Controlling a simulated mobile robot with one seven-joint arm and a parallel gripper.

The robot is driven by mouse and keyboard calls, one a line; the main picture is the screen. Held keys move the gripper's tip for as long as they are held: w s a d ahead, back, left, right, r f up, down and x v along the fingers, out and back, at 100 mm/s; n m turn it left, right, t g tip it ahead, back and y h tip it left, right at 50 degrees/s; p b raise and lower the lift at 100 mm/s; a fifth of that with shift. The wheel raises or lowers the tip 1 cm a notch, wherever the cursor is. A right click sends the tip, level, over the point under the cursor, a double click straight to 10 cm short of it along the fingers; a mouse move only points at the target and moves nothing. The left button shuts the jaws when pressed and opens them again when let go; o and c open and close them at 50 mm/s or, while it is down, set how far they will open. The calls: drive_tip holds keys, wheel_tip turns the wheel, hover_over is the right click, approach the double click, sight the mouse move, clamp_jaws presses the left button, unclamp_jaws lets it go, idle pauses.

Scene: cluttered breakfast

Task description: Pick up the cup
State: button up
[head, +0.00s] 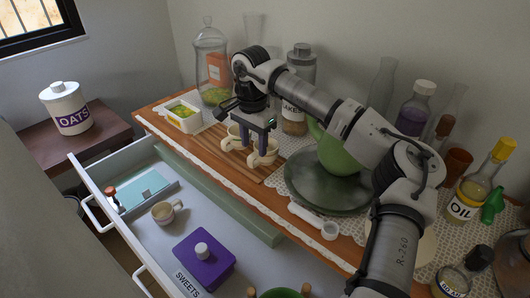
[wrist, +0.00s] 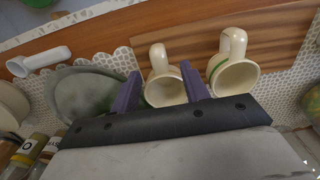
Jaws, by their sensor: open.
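Two cream cups with handles stand side by side on the wooden counter. The right cup in the head view (head: 264,158) is the one between my fingers in the wrist view (wrist: 164,92). The left cup in the head view (head: 232,141) shows to the right of my fingers in the wrist view (wrist: 236,78) and has a green band. My gripper (head: 255,146) is open, pointing down over the cups; its purple fingers (wrist: 160,74) lie on either side of one cup. Contact cannot be told. A third cup (head: 164,212) sits in the open drawer.
A white scoop (head: 328,229) lies in front. A white tub (head: 184,116) and jars (head: 212,70) stand left and behind. The drawer (head: 120,240) holds a purple sweets box (head: 204,268).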

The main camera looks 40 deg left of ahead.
sight(253, 155)
drive_tip(key=shift+s+f+p, duration=0.15)
drive_tip(key=shift+f+p, duration=0.5)
drive_tip(key=shift+f, duration=2.35)
clamp_jaws()
